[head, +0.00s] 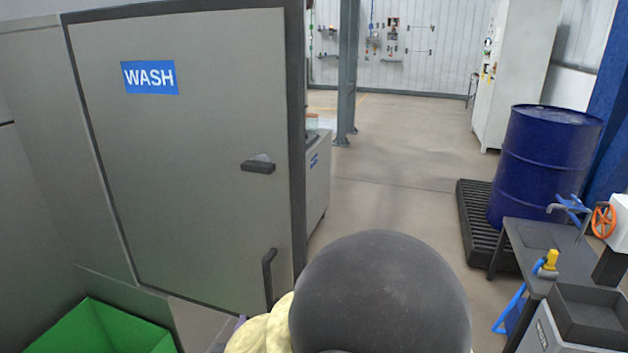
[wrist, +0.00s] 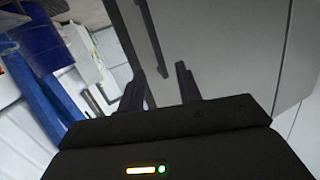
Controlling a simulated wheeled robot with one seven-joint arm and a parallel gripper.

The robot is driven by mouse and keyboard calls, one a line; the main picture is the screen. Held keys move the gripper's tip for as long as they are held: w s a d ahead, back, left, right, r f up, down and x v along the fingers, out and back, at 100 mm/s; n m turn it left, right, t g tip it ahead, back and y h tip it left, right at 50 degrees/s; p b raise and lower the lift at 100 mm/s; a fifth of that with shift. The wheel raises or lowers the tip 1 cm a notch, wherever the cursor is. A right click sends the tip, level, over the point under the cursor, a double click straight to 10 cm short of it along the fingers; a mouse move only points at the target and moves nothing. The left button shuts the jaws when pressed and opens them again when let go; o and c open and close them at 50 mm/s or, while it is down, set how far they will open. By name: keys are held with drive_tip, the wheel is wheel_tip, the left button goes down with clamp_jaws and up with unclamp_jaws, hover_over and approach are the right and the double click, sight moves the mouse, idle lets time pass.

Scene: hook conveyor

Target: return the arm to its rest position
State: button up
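My gripper (wrist: 160,72) shows in the wrist view with its two dark fingers apart. Nothing is visible between them except the grey panel behind. In the head view a dark rounded part of my arm fills the bottom centre, and the gripper itself cannot be made out there. The wrist view is tilted.
A grey WASH door (head: 190,150) with a lever (head: 258,166) and lower handle (head: 269,278) stands left, apparently shut. A green bin (head: 95,330) is bottom left. A blue drum (head: 545,165) and a dark workbench (head: 545,250) stand right. The middle floor (head: 400,190) is clear.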

drive_tip(key=w+d+n+g+y+p, duration=0.1)
drive_tip(key=w+d+g+y+p, duration=0.1)
drive_tip(key=w+d+g+p, duration=0.55)
drive_tip(key=s+d+g+h, duration=0.1)
drive_tip(key=s+d+g, duration=0.2)
drive_tip(key=d, duration=0.6)
drive_tip(key=s+d+g+h+p, duration=0.1)
drive_tip(key=s+d+g, duration=0.2)
drive_tip(key=s+d, duration=0.5)
drive_tip(key=shift+d+m+h, duration=0.3)
drive_tip(key=shift+d+h, duration=0.1)
drive_tip(key=shift+d, duration=0.45)
drive_tip(key=shift+s, duration=0.1)
